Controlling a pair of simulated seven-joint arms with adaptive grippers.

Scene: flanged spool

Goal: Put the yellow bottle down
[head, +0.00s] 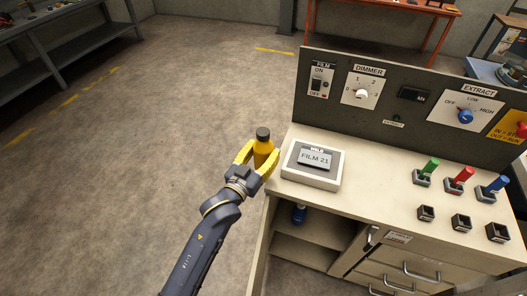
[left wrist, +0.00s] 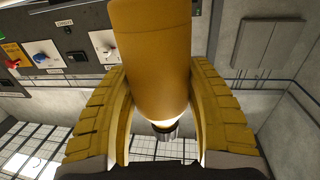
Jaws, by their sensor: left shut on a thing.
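The yellow bottle (head: 263,147) with a dark cap is held upright in the head view, by the left edge of the workbench top. My left gripper (head: 257,158) has its yellow fingers shut around the bottle's sides. In the left wrist view the bottle (left wrist: 150,60) fills the middle between the two curved fingers (left wrist: 158,115), its dark cap toward the bottom of the picture. I cannot tell whether its base touches anything. My right gripper is not in view.
Green, red and blue levers (head: 461,178) stand farther right. A control panel (head: 410,98) rises behind. A blue item (head: 299,214) stands on the open shelf below.

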